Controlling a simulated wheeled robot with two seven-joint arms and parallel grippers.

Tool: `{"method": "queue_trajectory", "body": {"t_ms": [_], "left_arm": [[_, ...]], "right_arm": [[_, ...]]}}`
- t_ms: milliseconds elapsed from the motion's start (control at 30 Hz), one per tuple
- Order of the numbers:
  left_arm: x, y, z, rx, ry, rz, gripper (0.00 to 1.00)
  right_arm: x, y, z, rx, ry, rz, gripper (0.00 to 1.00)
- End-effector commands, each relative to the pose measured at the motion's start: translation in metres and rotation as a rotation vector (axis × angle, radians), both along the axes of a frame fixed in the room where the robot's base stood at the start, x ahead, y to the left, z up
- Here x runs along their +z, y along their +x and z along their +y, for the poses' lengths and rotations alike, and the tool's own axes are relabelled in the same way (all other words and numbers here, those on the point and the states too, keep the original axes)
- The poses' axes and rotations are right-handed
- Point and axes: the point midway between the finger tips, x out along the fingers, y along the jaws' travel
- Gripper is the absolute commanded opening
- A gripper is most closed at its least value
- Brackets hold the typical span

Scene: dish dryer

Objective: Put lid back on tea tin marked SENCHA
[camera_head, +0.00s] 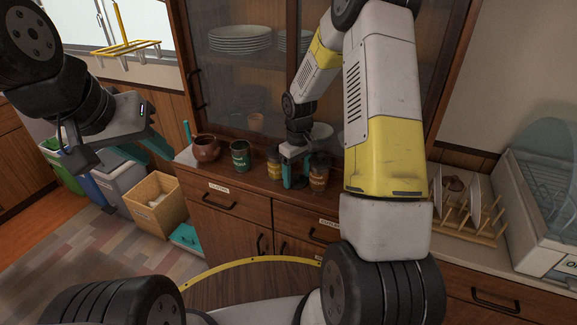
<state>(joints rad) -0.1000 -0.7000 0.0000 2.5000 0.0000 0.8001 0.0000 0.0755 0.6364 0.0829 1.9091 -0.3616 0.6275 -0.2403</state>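Three tins stand in a row on the wooden counter: a green tin (240,156), a yellow and dark tin (273,163) and a brown tin with a light orange band (319,174). Their labels are too small to read, so I cannot tell which is marked SENCHA. I cannot make out a loose lid. My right gripper (295,178) points down between the yellow and brown tins, close to both. Its teal fingers look slightly apart, but whether something is between them is unclear. My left gripper (142,152) is away to the left, in the air, its teal fingers seen edge-on.
A brown pot (206,148) stands left of the tins. Behind is a glass-fronted cabinet with plates (240,40). A wooden dish rack (468,220) and a clear-covered dish dryer (545,215) are at right. Bins and a wooden box (155,203) stand on the floor at left.

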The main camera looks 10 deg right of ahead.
Motion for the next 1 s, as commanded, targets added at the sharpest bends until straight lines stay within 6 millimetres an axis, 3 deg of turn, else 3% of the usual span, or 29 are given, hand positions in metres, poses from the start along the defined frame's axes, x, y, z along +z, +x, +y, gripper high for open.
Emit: {"method": "queue_trajectory", "body": {"t_ms": [33, 200, 633, 1000], "left_arm": [[0.000, 0.000, 0.000, 0.000, 0.000, 0.000, 0.32], [0.000, 0.000, 0.000, 0.000, 0.000, 0.000, 0.32], [0.000, 0.000, 0.000, 0.000, 0.000, 0.000, 0.32], [0.000, 0.000, 0.000, 0.000, 0.000, 0.000, 0.32]], "right_arm": [[0.000, 0.000, 0.000, 0.000, 0.000, 0.000, 0.56], [0.000, 0.000, 0.000, 0.000, 0.000, 0.000, 0.23], [0.010, -0.003, 0.003, 0.001, 0.000, -0.001, 0.23], [0.072, -0.002, 0.002, -0.001, -0.001, -0.005, 0.23]]}}
